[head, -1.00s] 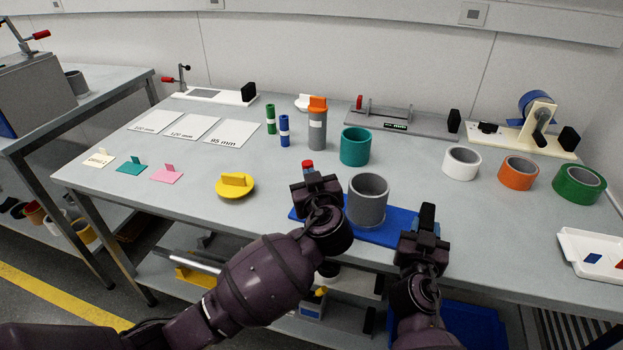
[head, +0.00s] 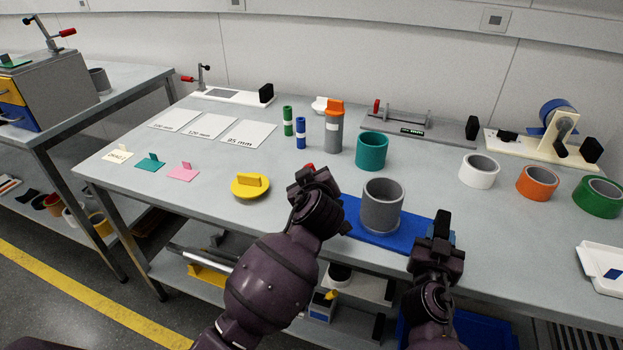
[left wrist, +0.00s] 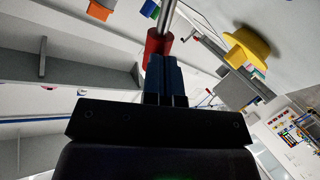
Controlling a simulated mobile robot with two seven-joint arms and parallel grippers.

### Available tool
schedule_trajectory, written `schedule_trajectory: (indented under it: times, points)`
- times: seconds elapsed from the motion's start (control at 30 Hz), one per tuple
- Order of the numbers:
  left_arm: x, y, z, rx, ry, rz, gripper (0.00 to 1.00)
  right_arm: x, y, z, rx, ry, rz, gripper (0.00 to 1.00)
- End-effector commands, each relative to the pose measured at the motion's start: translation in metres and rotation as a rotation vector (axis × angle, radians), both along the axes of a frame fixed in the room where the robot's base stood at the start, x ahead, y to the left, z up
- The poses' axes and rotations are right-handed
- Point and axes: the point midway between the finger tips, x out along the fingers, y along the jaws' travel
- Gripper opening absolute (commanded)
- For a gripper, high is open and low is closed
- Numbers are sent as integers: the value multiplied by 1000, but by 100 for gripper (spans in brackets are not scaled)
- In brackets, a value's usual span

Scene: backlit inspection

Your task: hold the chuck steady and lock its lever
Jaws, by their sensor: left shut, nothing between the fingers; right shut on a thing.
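The chuck has a blue base plate (head: 392,233) at the table's front edge, with an upright grey hollow cylinder (head: 382,205) on it. Its red lever handle (head: 310,167) barely shows behind my left gripper (head: 309,178). In the left wrist view, the red handle (left wrist: 157,43) on a metal rod is right at the tips of the shut, empty left fingers (left wrist: 165,68); I cannot tell whether they touch. My right gripper (head: 440,228) is shut on the chuck's right end; its grip is mostly hidden.
A yellow disc (head: 250,186) lies left of my left gripper. A teal ring (head: 372,151) and a grey bottle with orange cap (head: 334,128) stand behind the chuck. White (head: 479,171) and orange (head: 537,182) rings stand right.

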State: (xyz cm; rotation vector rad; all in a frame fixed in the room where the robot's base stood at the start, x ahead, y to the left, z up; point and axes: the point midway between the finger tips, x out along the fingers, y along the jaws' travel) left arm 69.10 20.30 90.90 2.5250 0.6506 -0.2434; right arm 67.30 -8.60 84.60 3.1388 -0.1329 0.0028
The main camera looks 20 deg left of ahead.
Motion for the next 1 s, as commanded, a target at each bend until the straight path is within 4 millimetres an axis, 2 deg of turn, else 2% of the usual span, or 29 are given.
schedule_trajectory:
  times: [0.03, 0.17, 0.6, 1.0]
  points:
    - [-1, 0, -2, 0, 2, 1, 0, -1, -2, -7, -1, 12, -3, 3]
    - [-8, -4, -1, -2, 4, -1, 0, -1, -1, -7, -1, 12, -3, 3]
    - [-60, -27, 18, -2, 2, -1, 0, -1, -1, -7, -1, 12, -3, 3]
    - [-66, -30, 21, 0, 2, 0, 0, -1, -1, -7, -1, 11, -3, 3]
